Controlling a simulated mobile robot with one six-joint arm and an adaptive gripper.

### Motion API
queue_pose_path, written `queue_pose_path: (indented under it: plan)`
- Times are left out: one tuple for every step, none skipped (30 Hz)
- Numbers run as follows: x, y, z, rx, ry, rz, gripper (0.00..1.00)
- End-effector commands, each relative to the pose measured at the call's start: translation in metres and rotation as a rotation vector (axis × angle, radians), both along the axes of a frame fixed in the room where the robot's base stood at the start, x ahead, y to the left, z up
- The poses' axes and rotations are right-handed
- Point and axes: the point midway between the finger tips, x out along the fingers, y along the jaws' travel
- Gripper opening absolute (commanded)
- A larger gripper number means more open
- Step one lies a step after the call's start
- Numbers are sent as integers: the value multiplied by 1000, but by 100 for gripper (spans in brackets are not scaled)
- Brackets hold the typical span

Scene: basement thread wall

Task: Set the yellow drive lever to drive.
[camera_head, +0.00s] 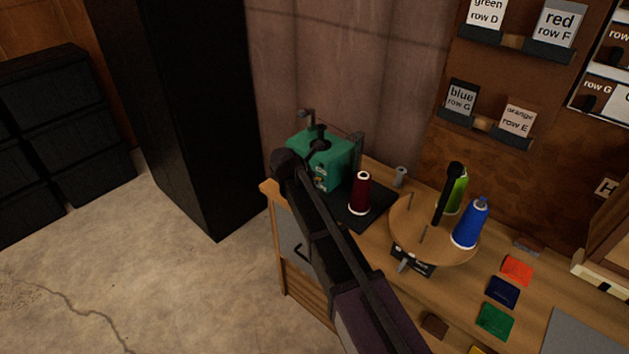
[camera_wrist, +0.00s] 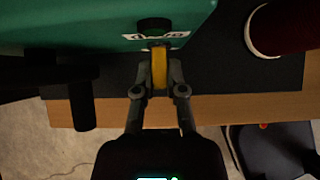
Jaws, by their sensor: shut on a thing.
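The yellow drive lever (camera_wrist: 159,68) shows in the wrist view as a short upright yellow bar on the front of the green machine (camera_wrist: 70,22). My gripper (camera_wrist: 158,78) is shut on it, with one finger on each side. A white label (camera_wrist: 178,40) with dark lettering and a dark round knob (camera_wrist: 154,25) sit just above the lever; I cannot read the lettering surely. In the head view the green machine (camera_head: 330,160) stands at the bench's far left corner. My arm hides the lever and gripper there.
A dark red thread cone (camera_head: 360,194) stands on the black base right of the machine. A round wooden stand (camera_head: 412,225) holds a green cone (camera_head: 456,192) and a blue cone (camera_head: 470,225). A tall black cabinet (camera_head: 185,110) stands left. The floor between is clear.

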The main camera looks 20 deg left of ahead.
Motion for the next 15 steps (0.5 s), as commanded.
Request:
queue_pose_path:
  plan:
    - [0, -1, 0, -1, 0, -2, 0]
    - [0, -1, 0, -1, 0, -2, 0]
    - [0, -1, 0, -1, 0, -2, 0]
    - [0, -2, 0, -2, 1, -3, 21]
    - [0, -2, 0, -1, 0, -3, 30]
    - [0, -2, 0, -2, 1, -3, 42]
    - [0, -2, 0, -2, 1, -3, 51]
    - [0, -1, 0, -1, -1, -2, 51]
    - [0, -1, 0, -1, -1, -2, 51]
    - [0, -1, 0, -1, -1, -2, 51]
    - [0, -1, 0, -1, -1, -2, 51]
    - [0, -1, 0, -1, -1, -2, 51]
    - [0, -1, 0, -1, -1, -1, 51]
    - [0, -1, 0, -1, -1, -1, 51]
    - [0, -1, 0, -1, -1, -1, 51]
